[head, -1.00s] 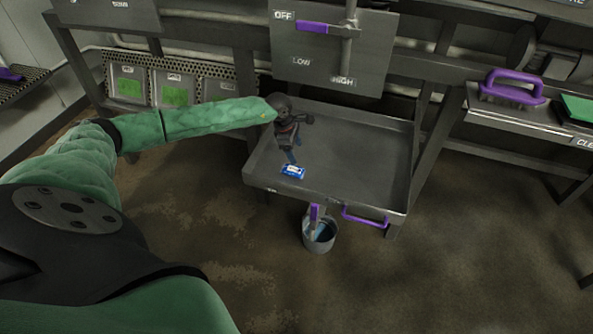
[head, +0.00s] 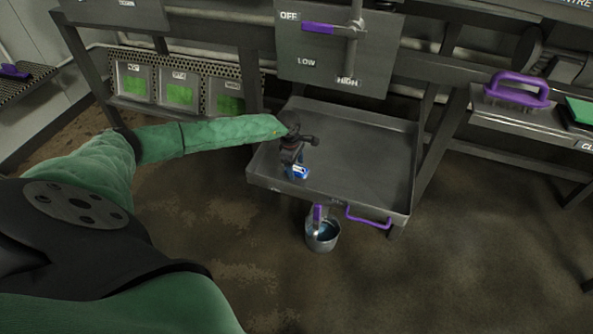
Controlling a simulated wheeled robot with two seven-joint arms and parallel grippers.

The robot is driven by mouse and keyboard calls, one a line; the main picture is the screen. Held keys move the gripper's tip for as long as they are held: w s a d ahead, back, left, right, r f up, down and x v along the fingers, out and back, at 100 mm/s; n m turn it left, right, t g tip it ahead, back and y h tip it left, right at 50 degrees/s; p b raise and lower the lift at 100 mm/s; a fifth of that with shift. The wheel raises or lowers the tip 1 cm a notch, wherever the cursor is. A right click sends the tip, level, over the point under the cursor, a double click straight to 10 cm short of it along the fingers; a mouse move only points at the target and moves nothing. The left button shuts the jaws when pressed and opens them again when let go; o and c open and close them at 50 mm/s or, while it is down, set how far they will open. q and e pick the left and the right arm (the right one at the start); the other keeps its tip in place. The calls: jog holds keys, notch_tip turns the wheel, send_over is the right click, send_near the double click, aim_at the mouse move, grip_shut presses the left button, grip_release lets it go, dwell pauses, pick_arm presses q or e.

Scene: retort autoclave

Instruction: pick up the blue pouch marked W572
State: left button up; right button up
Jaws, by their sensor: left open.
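The blue pouch (head: 301,172) has a white label and lies near the front left of the grey tray (head: 360,180). Its marking is too small to read. My left gripper (head: 294,168) is over the tray, with its fingers pointing down at the pouch's left end. It is open, and its fingers hide part of the pouch. I cannot tell whether the fingers touch it. My right gripper is not in view.
A metal bucket (head: 322,236) stands on the floor below the tray's front edge. A purple handle (head: 368,217) sticks out from that edge. A panel with a purple lever (head: 319,28) stands behind the tray. The rest of the tray is clear.

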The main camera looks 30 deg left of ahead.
pick_arm(q)
jog(key=shift+f, duration=0.45)
jog(key=c, duration=1.1)
jog(key=shift+r, duration=0.15)
